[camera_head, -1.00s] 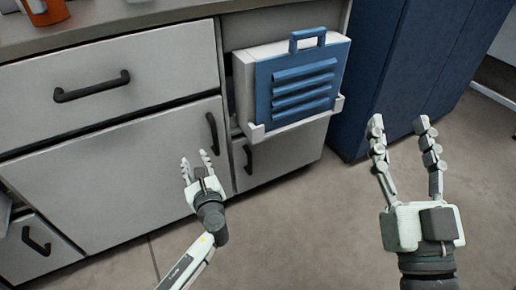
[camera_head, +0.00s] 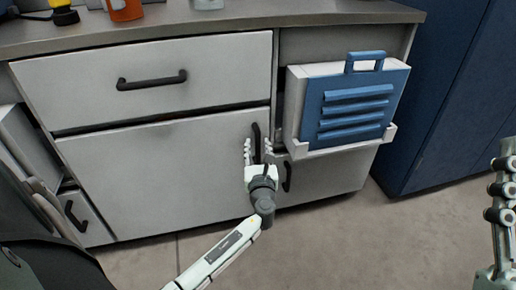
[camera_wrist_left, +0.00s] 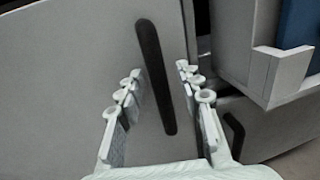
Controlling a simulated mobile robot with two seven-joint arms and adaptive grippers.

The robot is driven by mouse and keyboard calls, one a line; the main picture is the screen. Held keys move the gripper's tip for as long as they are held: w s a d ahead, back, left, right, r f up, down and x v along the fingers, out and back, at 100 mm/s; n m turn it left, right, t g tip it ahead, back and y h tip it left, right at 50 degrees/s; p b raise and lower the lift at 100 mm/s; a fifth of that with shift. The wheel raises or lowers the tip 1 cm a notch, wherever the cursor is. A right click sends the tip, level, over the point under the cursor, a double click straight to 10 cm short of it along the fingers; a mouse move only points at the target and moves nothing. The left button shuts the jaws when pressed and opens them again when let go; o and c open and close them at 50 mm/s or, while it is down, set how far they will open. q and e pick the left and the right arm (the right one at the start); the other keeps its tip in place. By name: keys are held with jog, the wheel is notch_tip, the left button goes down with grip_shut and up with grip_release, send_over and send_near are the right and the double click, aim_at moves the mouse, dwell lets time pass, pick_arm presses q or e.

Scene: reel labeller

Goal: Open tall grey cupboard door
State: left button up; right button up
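The grey cupboard door (camera_head: 165,175) is the large panel under the drawer and looks shut. Its dark vertical bar handle (camera_head: 256,135) is near its upper right corner; in the left wrist view the handle (camera_wrist_left: 153,70) stands between the fingers. My left gripper (camera_head: 258,150) is open in front of the door, one finger on each side of the handle. I cannot tell whether either finger touches it. My right gripper (camera_head: 503,190) is partly cut off at the right edge, with one finger showing, far from the door.
A blue louvred panel (camera_head: 350,108) in a pale holder (camera_head: 340,148) juts out right of the door, above a smaller door with a dark handle (camera_head: 286,175). A blue cabinet (camera_head: 440,110) stands further right. An orange container (camera_head: 125,10) is on the worktop. The floor (camera_head: 350,235) in front is clear.

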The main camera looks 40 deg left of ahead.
pick_arm(q)
grip_shut()
dwell(0.5)
